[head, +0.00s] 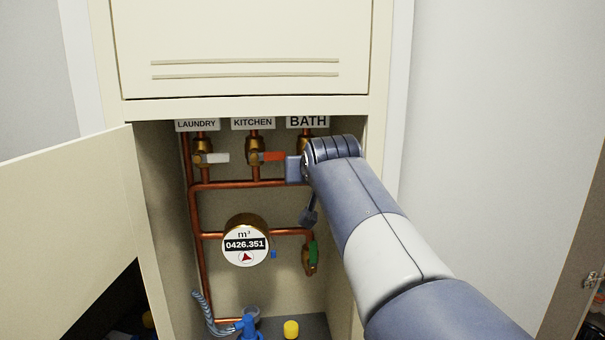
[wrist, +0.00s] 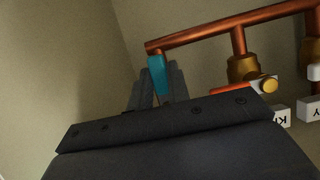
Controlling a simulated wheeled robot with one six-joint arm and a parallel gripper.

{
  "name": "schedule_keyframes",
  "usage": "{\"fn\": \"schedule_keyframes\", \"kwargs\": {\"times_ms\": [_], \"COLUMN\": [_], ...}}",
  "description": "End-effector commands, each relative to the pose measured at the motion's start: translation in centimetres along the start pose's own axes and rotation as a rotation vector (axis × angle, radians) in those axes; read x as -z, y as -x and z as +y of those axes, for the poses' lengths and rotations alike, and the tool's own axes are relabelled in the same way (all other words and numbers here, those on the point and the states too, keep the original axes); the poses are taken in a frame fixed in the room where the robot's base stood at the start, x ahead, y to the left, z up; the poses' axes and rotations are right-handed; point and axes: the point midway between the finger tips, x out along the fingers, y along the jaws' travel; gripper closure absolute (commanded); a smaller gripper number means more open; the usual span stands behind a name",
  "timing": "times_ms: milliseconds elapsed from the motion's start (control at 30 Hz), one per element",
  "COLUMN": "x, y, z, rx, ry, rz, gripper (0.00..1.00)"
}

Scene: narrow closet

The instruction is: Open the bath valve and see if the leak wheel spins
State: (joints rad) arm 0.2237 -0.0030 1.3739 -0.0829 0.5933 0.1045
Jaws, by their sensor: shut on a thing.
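The bath valve (head: 304,144) is brass, under the BATH label (head: 307,122); my arm covers most of it. My gripper (wrist: 158,90) is shut on the bath valve's teal handle (wrist: 157,75), whose end shows between the fingers near the end of the copper pipe. The valve body is hidden in the wrist view. The meter (head: 246,240) reads 0426.351. Its leak wheel (head: 246,257) is a red triangle on the dial; one frame cannot show whether it spins.
The kitchen valve (head: 254,144) has a red handle (head: 273,156), and the laundry valve (head: 202,145) a white one; both stick out sideways. A green-handled valve (head: 313,252) sits lower right. The cabinet door (head: 70,225) stands open at left. A yellow cap (head: 291,328) is at the bottom.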

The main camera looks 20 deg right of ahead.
Motion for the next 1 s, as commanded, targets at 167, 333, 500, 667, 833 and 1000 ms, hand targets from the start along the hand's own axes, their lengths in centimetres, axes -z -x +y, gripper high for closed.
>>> {"fn": "schedule_keyframes", "kwargs": {"times_ms": [167,333,500,667,833,1000], "x": [-0.2,-0.1,-0.1,-0.1,-0.1,-0.1], "y": [-0.1,-0.1,0.0,0.8,3.4,6.9], "z": [0.0,0.0,0.0,0.0,0.0,-0.1], "rx": [0.001,0.0,0.0,0.0,0.001,0.001], "ry": [-0.002,-0.001,0.0,0.0,0.0,0.0], "rz": [-0.005,-0.003,-0.002,0.0,0.004,0.003], "gripper": [0.73,0.61,0.61,0.61,0.61,0.61]}}
